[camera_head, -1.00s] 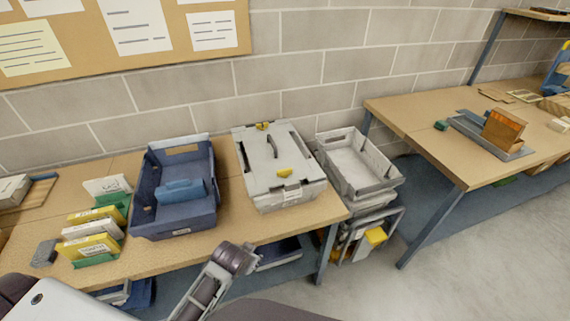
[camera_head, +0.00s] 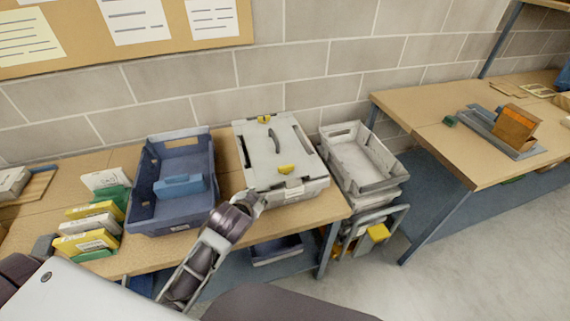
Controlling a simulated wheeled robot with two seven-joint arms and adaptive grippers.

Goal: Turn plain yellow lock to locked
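A light grey case (camera_head: 268,149) with a dark handle on its lid stands on the wooden bench. A plain yellow lock (camera_head: 287,169) sits on the lid near the front edge. A second yellow lock (camera_head: 264,118), with a dark mark on it, sits at the back edge. My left gripper (camera_head: 257,204) is at the front left corner of the case, below and left of the plain lock and apart from it. It is small and partly hidden behind its wrist, so its fingers are unclear. My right gripper is not in view.
A blue bin (camera_head: 160,218) holding a blue object (camera_head: 180,186) stands left of the case. A grey crate (camera_head: 362,160) stands to the right. Boxes (camera_head: 88,242) stand at the bench's left. A second table (camera_head: 440,150) is at the right.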

